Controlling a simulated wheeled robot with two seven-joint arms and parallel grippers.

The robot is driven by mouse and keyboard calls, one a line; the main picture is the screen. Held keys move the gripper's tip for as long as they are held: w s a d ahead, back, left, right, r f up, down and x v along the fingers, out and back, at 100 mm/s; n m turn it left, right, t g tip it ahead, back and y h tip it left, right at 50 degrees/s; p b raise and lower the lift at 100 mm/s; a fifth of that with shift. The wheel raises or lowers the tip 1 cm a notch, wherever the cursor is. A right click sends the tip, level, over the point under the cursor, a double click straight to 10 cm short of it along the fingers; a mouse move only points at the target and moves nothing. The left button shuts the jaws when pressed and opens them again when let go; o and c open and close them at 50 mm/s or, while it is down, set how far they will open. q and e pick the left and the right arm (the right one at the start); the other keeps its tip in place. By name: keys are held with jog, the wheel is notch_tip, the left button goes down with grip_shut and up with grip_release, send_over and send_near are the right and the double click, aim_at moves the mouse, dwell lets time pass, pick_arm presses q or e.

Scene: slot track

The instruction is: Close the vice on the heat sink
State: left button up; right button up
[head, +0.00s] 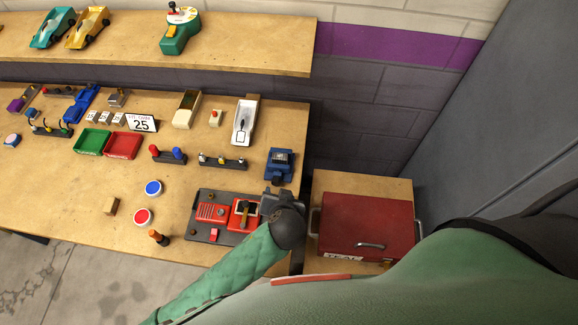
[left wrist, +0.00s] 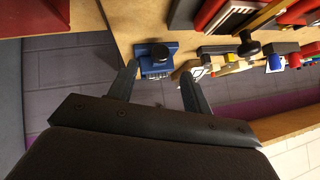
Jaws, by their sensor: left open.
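The blue vice (head: 280,165) stands at the right end of the workbench, with a dark screw end on its near side. The heat sink is hard to make out; a small dark grey piece shows at the top of the vice, and I cannot tell how tightly it is held. In the left wrist view the vice (left wrist: 156,64) lies ahead, between the lines of my fingers. My left gripper (head: 277,196) is just on the near side of the vice, partly hidden by its own wrist. The left wrist view shows its two fingers (left wrist: 158,84) apart and empty. My right gripper is out of view.
A dark tray with red parts (head: 202,229) lies left of my left wrist. A red toolbox (head: 345,228) stands on the lower table at right. A white scoop-like piece (head: 244,122) and a black rack (head: 222,163) lie left of the vice. A shelf (head: 250,50) runs above.

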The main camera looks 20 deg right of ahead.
pick_arm(q)
jog(key=shift+w, duration=0.1)
jog(key=shift+w+p, duration=0.15)
jog(key=shift+p, duration=0.2)
jog(key=p+x, duration=0.2)
jog(key=x, duration=0.4)
jog(key=shift+p, duration=0.35)
jog(key=shift+w+f, duration=0.35)
jog(key=shift+f, duration=0.1)
jog(key=c, duration=1)
jog(key=shift+o, duration=0.2)
jog(key=shift+s+d, duration=0.1)
jog(key=shift+f, duration=0.1)
